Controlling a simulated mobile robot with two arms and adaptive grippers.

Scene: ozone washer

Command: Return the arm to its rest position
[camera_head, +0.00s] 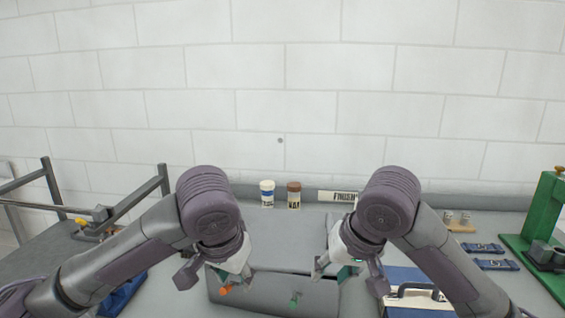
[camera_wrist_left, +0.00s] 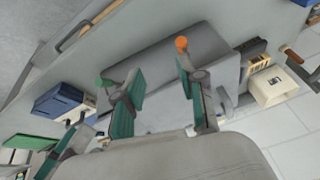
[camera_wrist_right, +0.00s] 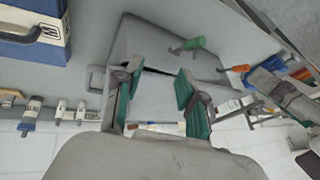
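My left gripper (camera_head: 218,279) hangs over the left part of a grey case on the workbench. In the left wrist view its teal-padded fingers (camera_wrist_left: 160,100) are spread with nothing between them. My right gripper (camera_head: 348,277) hangs over the right part of the same case. In the right wrist view its fingers (camera_wrist_right: 155,95) are also apart and empty. The grey case (camera_head: 270,290) has an orange knob (camera_head: 225,290) and a green knob (camera_head: 294,300) at its front. Both arms are bent, roughly mirrored, and partly hide the bench.
A blue and white case (camera_head: 415,309) sits at the front right, partly behind my right forearm. Two bottles, one white-capped (camera_head: 267,194) and one brown-capped (camera_head: 294,195), stand at the back. A green stand (camera_head: 543,220) is at far right; a grey metal frame (camera_head: 140,205) is at left.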

